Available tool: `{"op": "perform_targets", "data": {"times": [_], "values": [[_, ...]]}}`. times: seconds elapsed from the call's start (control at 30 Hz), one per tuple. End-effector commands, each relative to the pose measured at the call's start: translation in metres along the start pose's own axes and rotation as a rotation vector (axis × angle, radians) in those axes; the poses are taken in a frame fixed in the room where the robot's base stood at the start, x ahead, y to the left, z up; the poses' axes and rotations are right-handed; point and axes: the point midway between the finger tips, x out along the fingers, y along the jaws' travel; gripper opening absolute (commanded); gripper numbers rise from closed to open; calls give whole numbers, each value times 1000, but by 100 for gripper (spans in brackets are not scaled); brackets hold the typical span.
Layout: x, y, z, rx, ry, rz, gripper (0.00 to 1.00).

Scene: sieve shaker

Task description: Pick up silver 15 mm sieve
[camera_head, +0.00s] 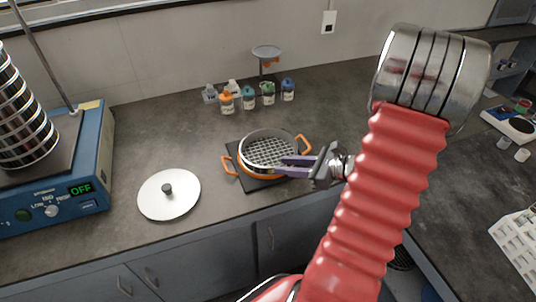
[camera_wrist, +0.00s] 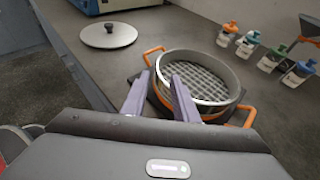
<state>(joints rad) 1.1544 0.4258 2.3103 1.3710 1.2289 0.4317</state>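The silver sieve (camera_head: 268,143), a round metal ring with a coarse grid mesh, sits in an orange-handled ring (camera_head: 228,164) on a dark square pad (camera_head: 256,184). The sieve also shows in the wrist view (camera_wrist: 202,55). My gripper (camera_head: 281,166) has two purple fingers, spread apart at the sieve's near right rim in the head view. In the wrist view my gripper (camera_wrist: 160,77) has the right finger over the sieve's rim and the left finger outside it. Whether either finger touches the rim, I cannot tell.
A round silver lid (camera_head: 169,202) lies left of the sieve. A blue shaker (camera_head: 100,165) with stacked sieves (camera_head: 20,125), its display reading OFF, stands at the far left. Several small bottles (camera_head: 227,104) stand behind the sieve. The counter between lid and bottles is clear.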

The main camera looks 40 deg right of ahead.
Motion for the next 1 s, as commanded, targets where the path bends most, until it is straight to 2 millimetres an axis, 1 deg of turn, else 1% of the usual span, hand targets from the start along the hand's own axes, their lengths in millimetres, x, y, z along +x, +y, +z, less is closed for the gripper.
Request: {"op": "perform_targets", "data": {"times": [0.03,0.1,0.33,0.47,0.8,0.87,1.0], "values": [[8,1,0,0,1,4,27],[17,1,0,1,1,4,27],[44,1,-1,-1,1,4,27],[49,1,0,0,1,1,27],[51,1,0,0,1,2,27],[54,2,-1,0,1,3,27],[67,4,-2,0,1,5,27]]}}
